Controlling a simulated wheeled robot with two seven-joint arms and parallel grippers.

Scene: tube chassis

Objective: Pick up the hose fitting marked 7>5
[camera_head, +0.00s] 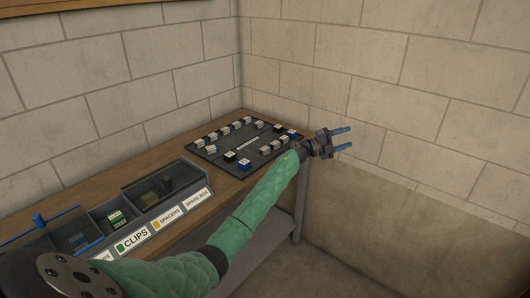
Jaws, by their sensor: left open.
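My left gripper (342,139) is open and empty, its two blue fingers pointing right in front of the block wall. It is past the right end of the bench, apart from everything on it. A dark board (213,151) on the bench carries several small fittings in rows, mostly white-topped. A blue fitting (244,164) stands at its front edge and another blue one (292,134) at its right corner, close to my wrist. The markings are too small to read, so I cannot tell which fitting is 7>5. My right gripper is not in view.
A grey bin row (160,236) on the near part of the wooden bench (228,192) has labels including CLIPS and SPACERS. Green pieces (117,218) lie in one bin. Block walls close off the back and right. The floor (350,240) right of the bench is clear.

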